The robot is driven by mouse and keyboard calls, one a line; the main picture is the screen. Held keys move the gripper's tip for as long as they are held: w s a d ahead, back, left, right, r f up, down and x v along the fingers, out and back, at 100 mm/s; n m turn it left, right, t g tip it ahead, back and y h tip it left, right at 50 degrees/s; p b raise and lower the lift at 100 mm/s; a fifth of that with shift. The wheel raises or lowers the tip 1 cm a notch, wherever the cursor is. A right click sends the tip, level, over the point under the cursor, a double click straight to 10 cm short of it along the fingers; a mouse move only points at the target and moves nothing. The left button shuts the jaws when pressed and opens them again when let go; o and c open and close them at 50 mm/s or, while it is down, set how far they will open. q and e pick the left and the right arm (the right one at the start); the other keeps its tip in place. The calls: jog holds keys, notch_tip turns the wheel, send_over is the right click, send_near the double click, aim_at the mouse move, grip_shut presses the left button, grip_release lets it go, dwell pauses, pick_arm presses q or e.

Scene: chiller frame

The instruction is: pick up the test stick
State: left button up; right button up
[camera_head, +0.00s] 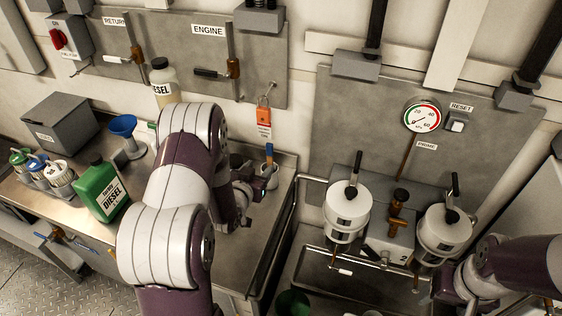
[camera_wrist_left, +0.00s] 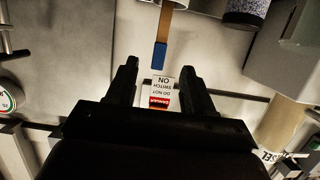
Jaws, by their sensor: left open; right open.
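The test stick (camera_head: 269,154) is a thin stick with a blue end, standing in a small cup (camera_head: 268,174) on the metal bench by the wall. In the left wrist view its blue end (camera_wrist_left: 159,56) and wooden shaft (camera_wrist_left: 166,25) lie just beyond my fingertips, near the middle of the gap. My left gripper (camera_head: 254,186) is open and empty, close beside the cup; the wrist view shows both fingers (camera_wrist_left: 160,72) apart. My right gripper (camera_head: 443,288) is at the lower right, by the right white filter canister, partly cut off by the arm.
A red-and-white danger tag (camera_head: 264,125) hangs on the wall behind the stick. White canisters (camera_head: 346,212) are at the right. The bench has a raised right edge.

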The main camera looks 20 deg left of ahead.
aim_at(269, 155)
pick_arm(q)
jog(key=p+x, duration=0.2)
jog(key=x, duration=0.8)
jog(key=shift+a+f, duration=0.1)
jog(key=shift+a, duration=0.05)
jog(key=shift+w+f, duration=0.1)
jog(key=shift+w, duration=0.15)
jog(key=shift+c, duration=0.6)
jog(key=shift+s, duration=0.1)
jog(key=c, duration=0.5)
grip_shut()
